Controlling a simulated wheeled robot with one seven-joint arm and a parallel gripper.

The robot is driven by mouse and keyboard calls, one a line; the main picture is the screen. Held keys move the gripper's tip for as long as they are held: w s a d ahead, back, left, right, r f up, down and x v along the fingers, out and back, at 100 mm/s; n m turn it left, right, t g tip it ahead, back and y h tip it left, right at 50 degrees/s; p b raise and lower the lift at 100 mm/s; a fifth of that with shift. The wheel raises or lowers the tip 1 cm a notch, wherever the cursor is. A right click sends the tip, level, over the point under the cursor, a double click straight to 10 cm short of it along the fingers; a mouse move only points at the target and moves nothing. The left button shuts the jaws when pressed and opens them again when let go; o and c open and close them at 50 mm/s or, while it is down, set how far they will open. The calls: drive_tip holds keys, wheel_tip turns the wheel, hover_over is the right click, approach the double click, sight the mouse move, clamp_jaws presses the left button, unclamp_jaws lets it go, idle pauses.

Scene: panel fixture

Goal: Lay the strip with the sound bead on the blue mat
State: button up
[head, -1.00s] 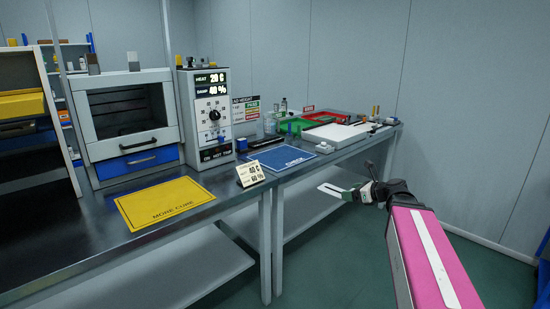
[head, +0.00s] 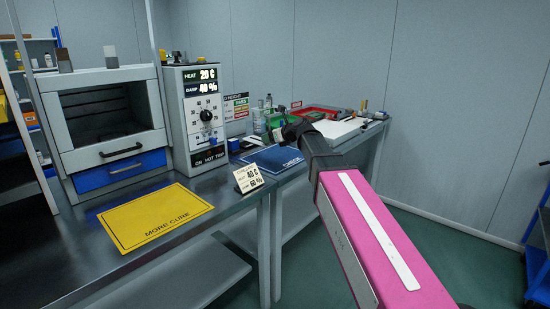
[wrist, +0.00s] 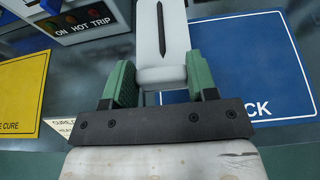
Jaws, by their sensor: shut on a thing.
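My gripper (wrist: 160,78) is shut on a white strip (wrist: 150,45) in the wrist view. The strip carries a dark, narrow bead (wrist: 161,30) that tapers to a point; its far end is cut off by the frame's top edge. The blue mat (wrist: 262,65) lies below and to the right of the strip in the wrist view. In the head view the blue mat (head: 268,157) is on the bench beyond my arm, partly covered by it. My gripper's fingers are small and hard to make out there.
A yellow mat (head: 157,218) marked MORE CURE lies at front left. A small sign card (head: 248,178) stands between the mats. A heater oven (head: 110,115) and its control box (head: 200,110) stand behind. Bottles and trays crowd the bench's far end.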

drive_tip(key=shift+w+a+r, duration=0.2)
drive_tip(key=shift+w+a, duration=0.05)
drive_tip(key=shift+w+d+f, duration=0.15)
drive_tip(key=shift+w, duration=0.05)
hover_over(289, 161)
wheel_tip(289, 161, down, 7)
drive_tip(key=shift+r, duration=0.15)
drive_tip(key=shift+f, duration=2)
drive_tip(key=shift+f, duration=0.1)
drive_tip(key=o, duration=1.4)
drive_tip(key=shift+o, duration=0.2)
